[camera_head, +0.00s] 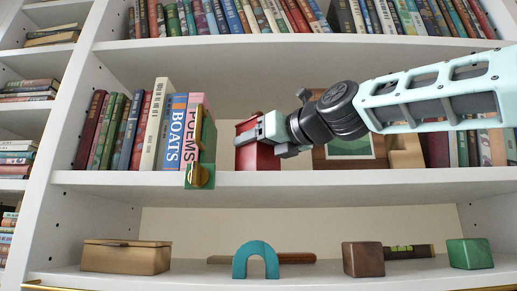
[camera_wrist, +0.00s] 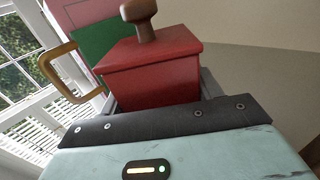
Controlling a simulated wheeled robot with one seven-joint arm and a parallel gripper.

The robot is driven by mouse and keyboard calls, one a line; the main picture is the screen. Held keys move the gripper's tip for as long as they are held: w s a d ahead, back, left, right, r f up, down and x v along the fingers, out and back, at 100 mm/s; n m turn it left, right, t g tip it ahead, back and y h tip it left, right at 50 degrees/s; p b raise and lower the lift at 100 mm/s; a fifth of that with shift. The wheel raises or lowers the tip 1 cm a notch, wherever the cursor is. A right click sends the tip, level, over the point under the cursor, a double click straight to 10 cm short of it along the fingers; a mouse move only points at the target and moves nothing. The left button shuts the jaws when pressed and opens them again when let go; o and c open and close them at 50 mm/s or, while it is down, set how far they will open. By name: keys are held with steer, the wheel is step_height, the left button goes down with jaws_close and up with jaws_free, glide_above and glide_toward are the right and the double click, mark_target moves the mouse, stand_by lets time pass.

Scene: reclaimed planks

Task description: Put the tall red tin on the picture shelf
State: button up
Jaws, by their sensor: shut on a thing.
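The tall red tin (camera_head: 257,156) is at the middle shelf of the white bookcase, right of the upright books. In the wrist view the tin (camera_wrist: 150,72) shows its red lid with a brown knob (camera_wrist: 141,18) on top. My gripper (camera_head: 262,130) is shut on the tin, reaching in from the right. Its jaws sit at the tin's sides in the wrist view. The tin's base appears at or just above the middle shelf board (camera_head: 330,184); I cannot tell whether it touches.
A green bookend with a brass part (camera_head: 200,176) stands left of the tin, beside the "POEMS" book (camera_head: 192,128). A framed picture (camera_head: 350,147) and a tan block (camera_head: 404,152) stand to the right, partly behind my arm. The lower shelf holds a wooden box (camera_head: 126,257) and a teal arch (camera_head: 256,258).

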stand_by(0.3)
steer(key=o, duration=1.5)
steer(key=shift+f, duration=0.1)
steer(key=shift+r, duration=0.2)
steer(key=shift+s+d+f+b, duration=0.15)
steer(key=shift+d+f+b, duration=0.1)
steer(key=shift+b, duration=0.15)
steer(key=b+v, duration=1)
steer(key=v, duration=0.1)
steer(key=shift+s+d, duration=0.15)
steer(key=shift+s, duration=0.1)
steer(key=shift+r, duration=0.15)
